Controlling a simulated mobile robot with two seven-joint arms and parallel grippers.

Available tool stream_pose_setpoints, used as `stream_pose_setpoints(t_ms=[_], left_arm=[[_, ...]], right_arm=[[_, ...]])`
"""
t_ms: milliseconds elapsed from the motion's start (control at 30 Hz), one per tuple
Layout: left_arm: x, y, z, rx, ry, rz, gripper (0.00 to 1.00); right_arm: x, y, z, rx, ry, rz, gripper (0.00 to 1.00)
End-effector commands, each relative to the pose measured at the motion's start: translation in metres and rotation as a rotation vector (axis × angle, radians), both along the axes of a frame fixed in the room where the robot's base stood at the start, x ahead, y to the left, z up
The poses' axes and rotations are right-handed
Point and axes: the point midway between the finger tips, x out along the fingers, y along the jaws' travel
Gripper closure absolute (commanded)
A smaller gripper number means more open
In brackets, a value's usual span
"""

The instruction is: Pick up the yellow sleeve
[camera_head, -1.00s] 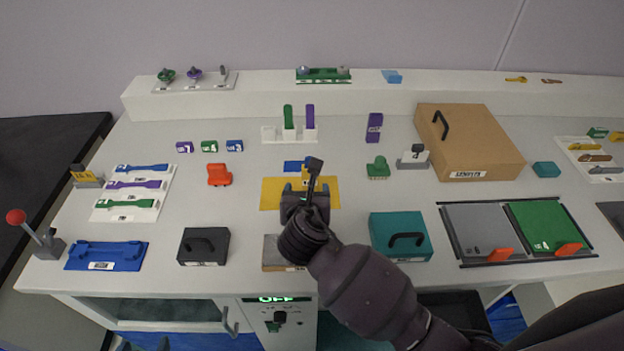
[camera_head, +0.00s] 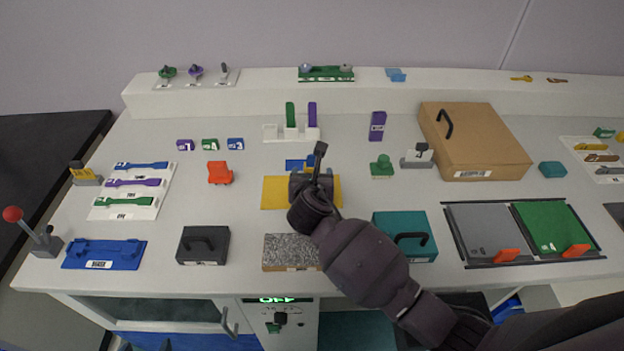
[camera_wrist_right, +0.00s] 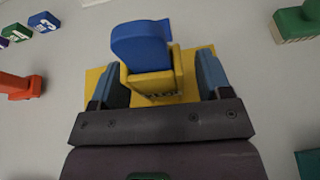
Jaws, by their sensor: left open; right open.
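The yellow sleeve (camera_wrist_right: 150,84) is a small labelled box-like piece over the yellow mat (camera_wrist_right: 204,53) in the right wrist view. A blue piece (camera_wrist_right: 139,44) shows at its far side; I cannot tell whether it sits in the sleeve. My right gripper (camera_wrist_right: 161,80) is open, with one finger on each side of the sleeve and gaps visible. In the head view, this gripper (camera_head: 314,182) hides most of the sleeve (camera_head: 309,168). My left gripper (camera_head: 145,345) is open, with only its tips at the bottom edge, far from the sleeve.
A green stamp-like piece (camera_head: 381,166) stands right of the mat, and a red piece (camera_head: 220,173) left. A speckled block (camera_head: 291,251), a black handled box (camera_head: 203,246) and a teal handled box (camera_head: 405,250) stand in front. A tan box (camera_head: 480,147) is at right.

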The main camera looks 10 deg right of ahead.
Motion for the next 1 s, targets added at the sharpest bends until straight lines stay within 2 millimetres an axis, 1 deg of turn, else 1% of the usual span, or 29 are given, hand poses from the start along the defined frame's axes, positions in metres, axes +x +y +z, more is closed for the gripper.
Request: stream_pose_setpoints(t_ms=[67,400,633,767,867,967,1000], left_arm=[[0.000,0.000,0.001,0.000,-0.001,0.000,0.30],[-0.003,0.000,-0.001,0.000,0.004,0.002,0.30],[-0.006,0.001,-0.002,0.001,0.010,0.003,0.30],[-0.005,0.001,0.001,0.001,0.008,0.003,0.30],[-0.004,0.001,0.006,0.000,0.005,0.003,0.30],[-0.002,0.001,0.013,0.001,-0.001,0.002,0.30],[-0.001,0.001,0.016,0.001,-0.003,0.001,0.30]], right_arm=[[0.000,0.000,0.000,0.000,0.000,0.000,0.30],[0.000,0.000,0.000,0.000,0.000,0.000,0.82],[0.000,0.000,0.001,0.000,0.000,0.000,0.82],[0.000,0.000,0.009,0.000,-0.002,0.000,0.82],[0.000,0.000,0.024,0.001,-0.004,0.000,0.82],[0.000,0.000,0.045,0.002,-0.006,0.000,0.82],[0.001,0.000,0.055,0.001,-0.007,0.001,0.82]])
